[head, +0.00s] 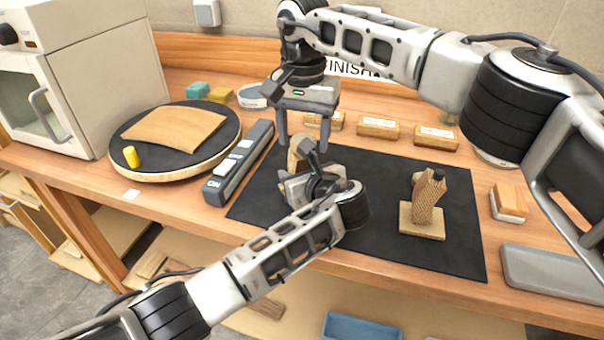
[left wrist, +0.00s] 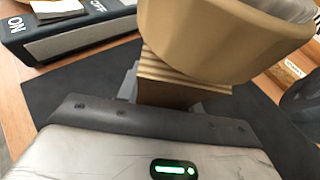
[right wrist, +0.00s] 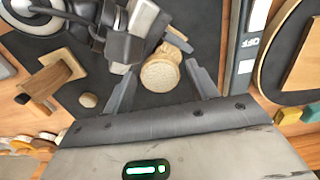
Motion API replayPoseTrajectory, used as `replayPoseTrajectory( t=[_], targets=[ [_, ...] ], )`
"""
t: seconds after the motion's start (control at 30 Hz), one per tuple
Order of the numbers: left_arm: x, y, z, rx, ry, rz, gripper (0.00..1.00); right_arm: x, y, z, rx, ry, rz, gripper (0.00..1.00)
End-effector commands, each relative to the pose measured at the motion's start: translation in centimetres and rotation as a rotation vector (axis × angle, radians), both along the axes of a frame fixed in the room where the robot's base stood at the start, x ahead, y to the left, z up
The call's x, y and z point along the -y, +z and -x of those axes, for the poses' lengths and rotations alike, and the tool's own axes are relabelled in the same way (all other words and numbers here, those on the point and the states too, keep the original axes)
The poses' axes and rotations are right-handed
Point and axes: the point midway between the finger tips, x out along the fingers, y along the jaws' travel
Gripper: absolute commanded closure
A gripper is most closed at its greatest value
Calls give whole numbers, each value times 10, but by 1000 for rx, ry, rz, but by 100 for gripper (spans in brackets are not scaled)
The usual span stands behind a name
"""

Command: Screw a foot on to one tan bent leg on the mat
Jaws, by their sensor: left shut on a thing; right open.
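My left gripper (head: 303,178) is shut on a tan bent leg with layered edges; the layers show in the left wrist view (left wrist: 180,93). A round tan piece that looks like a foot (left wrist: 225,45) sits at the leg's upper end; I cannot tell how tightly it is joined. In the right wrist view its textured round face (right wrist: 160,75) points up. My right gripper (head: 303,138) is open above it, fingers pointing down on either side and apart from it. Another tan leg (head: 428,197) stands on a small wooden base on the black mat (head: 375,232).
A grey switch box (head: 240,160) lies along the mat's left edge. A round black-topped board (head: 180,165) holds a curved tan sheet (head: 172,128) and a yellow cylinder (head: 131,156). Labelled blocks (head: 378,127) line the back. A grey tray (head: 550,270) is at right. The mat's front is clear.

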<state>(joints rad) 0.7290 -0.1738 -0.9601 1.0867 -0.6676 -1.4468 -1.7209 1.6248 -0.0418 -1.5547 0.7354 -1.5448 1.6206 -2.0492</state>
Motion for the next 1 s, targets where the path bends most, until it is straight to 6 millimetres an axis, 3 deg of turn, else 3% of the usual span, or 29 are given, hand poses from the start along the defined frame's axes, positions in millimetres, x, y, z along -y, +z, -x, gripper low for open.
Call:
replayPoseTrajectory(
  t=[0.13, 0.3, 0.53, 0.8, 1.0],
  targets=[
    [0, 0, 0, -1, 0, 0, 100, 0, 0, 0, 0, 0, 0, 42],
    [0, 0, 0, -1, 0, 0, 100, 0, 0, 0, 0, 0, 0, 87],
    [0, 0, 0, -1, 0, 0, 100, 0, 1, 0, 0, -56, 0, 87],
    [0, 0, 0, -1, 0, 0, 100, 0, 0, 0, 1, -498, 0, 87],
    [0, 0, 0, -1, 0, 0, 100, 0, 0, 0, 0, -600, 0, 87]
  ],
)
